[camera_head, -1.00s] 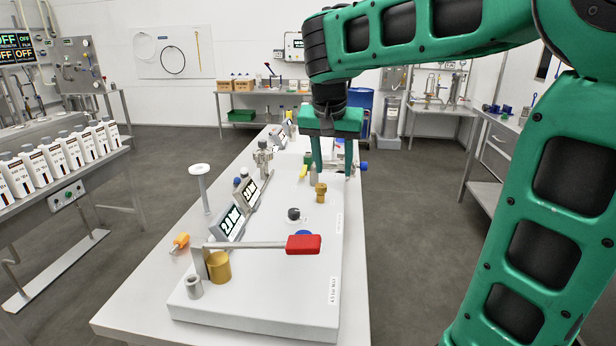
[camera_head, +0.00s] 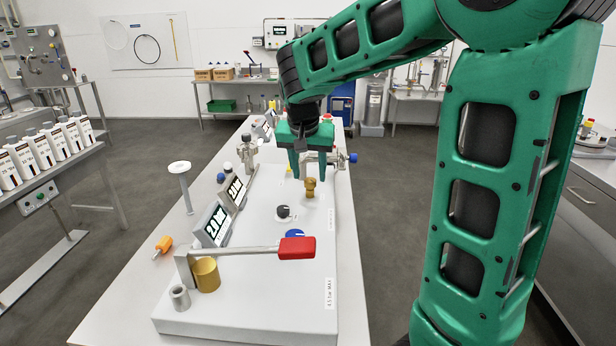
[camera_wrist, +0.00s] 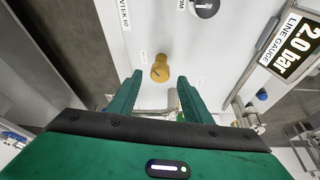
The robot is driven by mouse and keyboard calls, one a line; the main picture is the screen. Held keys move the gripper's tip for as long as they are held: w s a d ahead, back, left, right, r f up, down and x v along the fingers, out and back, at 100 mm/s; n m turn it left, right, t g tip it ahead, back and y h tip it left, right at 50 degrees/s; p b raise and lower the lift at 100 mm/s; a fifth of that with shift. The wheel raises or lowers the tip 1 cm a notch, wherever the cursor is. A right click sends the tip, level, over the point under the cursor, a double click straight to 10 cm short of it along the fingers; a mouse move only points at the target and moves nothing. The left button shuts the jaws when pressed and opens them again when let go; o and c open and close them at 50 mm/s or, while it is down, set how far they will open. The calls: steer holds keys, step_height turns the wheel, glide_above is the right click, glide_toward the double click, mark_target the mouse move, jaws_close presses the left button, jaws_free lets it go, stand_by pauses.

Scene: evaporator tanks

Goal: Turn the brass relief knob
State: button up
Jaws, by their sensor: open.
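The brass relief knob (camera_head: 310,187) stands on the white panel, right of the middle in the head view. In the wrist view the knob (camera_wrist: 160,70) lies just beyond the fingertips, near the middle line between them. My gripper (camera_head: 311,172) points down over the panel with its green fingers apart. The wrist view shows the open, empty gripper (camera_wrist: 160,82) with a finger on each side of the knob's line. I cannot tell the exact height gap between fingertips and knob.
A lever with a red handle (camera_head: 297,247) reaches across the near panel. A line gauge reading 2.0 bar (camera_wrist: 300,45) stands at the side. A blue-ended valve (camera_head: 352,158) is behind my gripper.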

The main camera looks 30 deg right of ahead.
steer(key=shift+x, duration=1.05)
steer(key=c, duration=1.1)
steer(key=shift+o, duration=0.2)
steer(key=shift+n, duration=0.3)
steer(key=o, duration=1.1)
steer(key=shift+c, duration=0.2)
steer(key=shift+r, duration=0.1)
